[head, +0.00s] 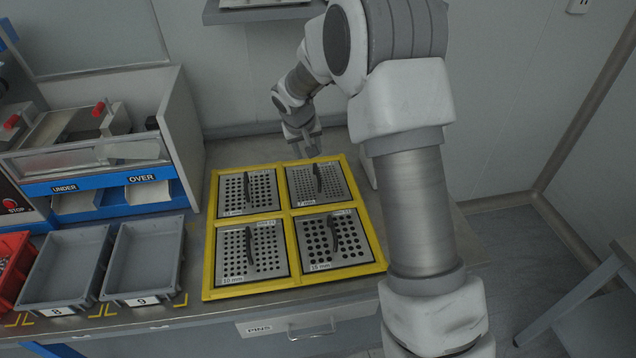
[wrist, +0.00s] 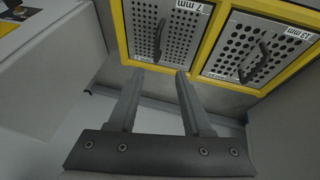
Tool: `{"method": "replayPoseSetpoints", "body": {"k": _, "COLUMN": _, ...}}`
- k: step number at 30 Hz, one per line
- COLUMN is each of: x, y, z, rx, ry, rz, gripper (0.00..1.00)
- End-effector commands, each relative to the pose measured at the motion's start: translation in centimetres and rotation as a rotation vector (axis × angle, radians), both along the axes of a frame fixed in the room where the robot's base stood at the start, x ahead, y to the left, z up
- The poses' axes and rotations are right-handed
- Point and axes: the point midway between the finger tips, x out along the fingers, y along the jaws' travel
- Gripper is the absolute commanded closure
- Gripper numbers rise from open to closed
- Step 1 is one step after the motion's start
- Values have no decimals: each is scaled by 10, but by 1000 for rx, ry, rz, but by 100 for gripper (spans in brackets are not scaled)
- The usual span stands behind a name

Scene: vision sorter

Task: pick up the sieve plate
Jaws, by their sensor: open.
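Several grey perforated sieve plates, each with a dark bar handle, lie in a yellow four-bay frame (head: 279,215). The back-right plate (head: 333,193) has small holes and shows in the wrist view with a "7 mm" label (wrist: 183,45). The back-left plate (head: 262,204) shows there as "13 mm" (wrist: 282,48). The front-left plate (head: 266,265) reads "10 mm". The front-right plate (head: 355,255) has the largest holes. My gripper (head: 306,153) is open and empty at the back edge of the 7 mm plate; its fingertips (wrist: 160,72) are apart from the handle.
Grey bins marked 8 (head: 66,262) and 9 (head: 146,257) stand left of the frame, beside a red bin (head: 11,268). A sorter with UNDER and OVER trays (head: 150,194) stands behind them. A wall shelf (head: 262,14) hangs at the back. A PINS drawer (head: 312,329) is below the counter.

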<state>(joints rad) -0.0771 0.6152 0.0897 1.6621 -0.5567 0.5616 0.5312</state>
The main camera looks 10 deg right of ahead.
Motion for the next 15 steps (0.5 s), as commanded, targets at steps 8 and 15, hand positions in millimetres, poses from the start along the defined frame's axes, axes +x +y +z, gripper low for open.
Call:
{"method": "replayPoseSetpoints", "body": {"k": 8, "x": 23, "y": -12, "z": -58, "rx": 0, "ry": 3, "rz": -3, "gripper": 50}}
{"method": "replayPoseSetpoints", "body": {"k": 15, "x": 34, "y": -18, "z": -83, "rx": -1, "ry": 1, "rz": -1, "gripper": 50}}
